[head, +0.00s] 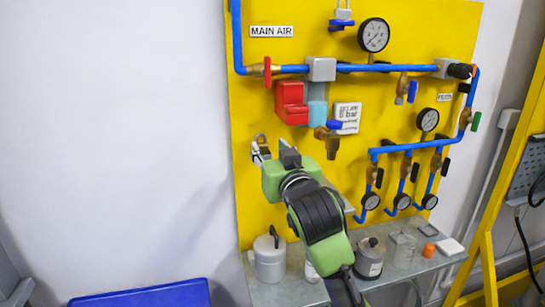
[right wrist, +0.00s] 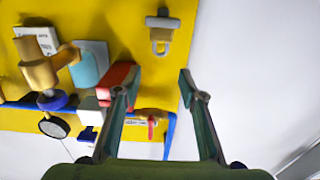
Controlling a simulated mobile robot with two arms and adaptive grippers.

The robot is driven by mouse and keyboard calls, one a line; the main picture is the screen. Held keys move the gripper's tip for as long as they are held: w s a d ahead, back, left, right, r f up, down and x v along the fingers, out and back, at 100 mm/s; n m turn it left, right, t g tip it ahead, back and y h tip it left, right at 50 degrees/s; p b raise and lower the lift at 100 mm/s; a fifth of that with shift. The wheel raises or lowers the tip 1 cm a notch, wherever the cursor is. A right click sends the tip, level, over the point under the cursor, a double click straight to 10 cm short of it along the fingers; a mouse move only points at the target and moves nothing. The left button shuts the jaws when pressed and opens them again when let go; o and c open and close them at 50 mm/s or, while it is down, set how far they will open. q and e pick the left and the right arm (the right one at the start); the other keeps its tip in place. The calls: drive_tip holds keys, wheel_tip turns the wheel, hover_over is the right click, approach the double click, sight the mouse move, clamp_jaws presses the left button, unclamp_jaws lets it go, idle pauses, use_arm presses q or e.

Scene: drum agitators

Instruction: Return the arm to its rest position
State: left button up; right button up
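My right gripper (head: 272,152) is at the end of my green and black arm, in front of the lower left part of the yellow panel (head: 252,205). In the right wrist view the gripper (right wrist: 159,78) has its two fingers spread wide, with nothing between them. A padlock (right wrist: 161,38) hangs on the panel beyond the fingertips, apart from them. The padlock also shows in the head view (head: 262,142), partly hidden by the gripper. My left gripper is in neither view.
Blue pipes (head: 300,69), a red-handled valve (head: 267,72), a red block (head: 291,103) and gauges (head: 374,35) are on the panel. Below, a grey shelf (head: 277,293) holds a jar (head: 269,258) and several containers. Bare wall (head: 120,130) is at left.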

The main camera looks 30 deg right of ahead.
drive_tip(key=shift+v, duration=0.75)
drive_tip(key=shift+f, duration=0.1)
